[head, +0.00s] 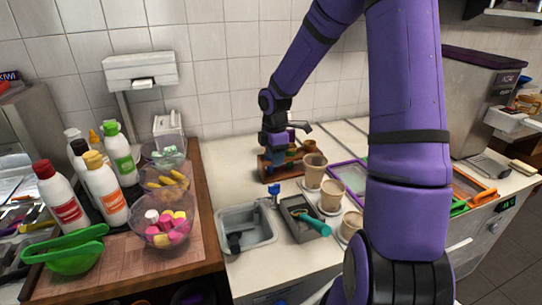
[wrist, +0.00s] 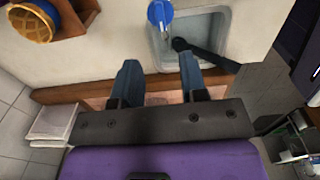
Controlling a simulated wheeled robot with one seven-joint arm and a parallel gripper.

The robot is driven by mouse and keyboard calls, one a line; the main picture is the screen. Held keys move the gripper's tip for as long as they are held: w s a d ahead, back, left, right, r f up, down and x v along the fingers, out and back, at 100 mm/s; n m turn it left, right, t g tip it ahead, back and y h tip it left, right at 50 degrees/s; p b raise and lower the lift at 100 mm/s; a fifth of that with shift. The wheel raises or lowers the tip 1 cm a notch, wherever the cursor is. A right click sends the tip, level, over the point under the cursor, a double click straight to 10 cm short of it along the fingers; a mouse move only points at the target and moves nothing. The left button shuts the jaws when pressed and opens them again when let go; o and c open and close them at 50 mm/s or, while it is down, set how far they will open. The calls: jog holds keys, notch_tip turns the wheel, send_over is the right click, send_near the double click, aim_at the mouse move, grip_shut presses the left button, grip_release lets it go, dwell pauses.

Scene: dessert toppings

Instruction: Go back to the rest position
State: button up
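My arm is purple and rises on the right side of the head view, bending over and down to the back of the counter. My gripper (head: 275,158) is beside a brown wooden holder there, and its fingers are partly hidden. In the wrist view my gripper (wrist: 159,72) shows two dark blue fingers spread apart with nothing held between them. The wooden holder (head: 268,170) stands at the back wall; it also shows at the top left of the wrist view (wrist: 75,18).
A grey basin (head: 229,220) holds a dark utensil. A dark tray (head: 289,207) holds a teal-handled tool. Several cups, including one tan cup (head: 314,172), stand right of it. Bottles and a bowl of pink and yellow pieces (head: 152,241) stand left on a wooden board (head: 200,165).

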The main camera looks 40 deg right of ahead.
jog(key=s+a+r+m+t+h, duration=0.15)
jog(key=s+a+r+m, duration=0.35)
jog(key=s+r, duration=0.5)
jog(key=s+a+r+m+t, duration=0.2)
jog(key=s+a+r+m, duration=0.45)
jog(key=r, duration=0.55)
jog(key=s+a+r+m+t+y, duration=0.1)
jog(key=s+r+m, duration=0.2)
jog(key=s, duration=0.7)
jog(key=shift+s+a+t, duration=0.15)
jog(key=shift+a+t, duration=0.2)
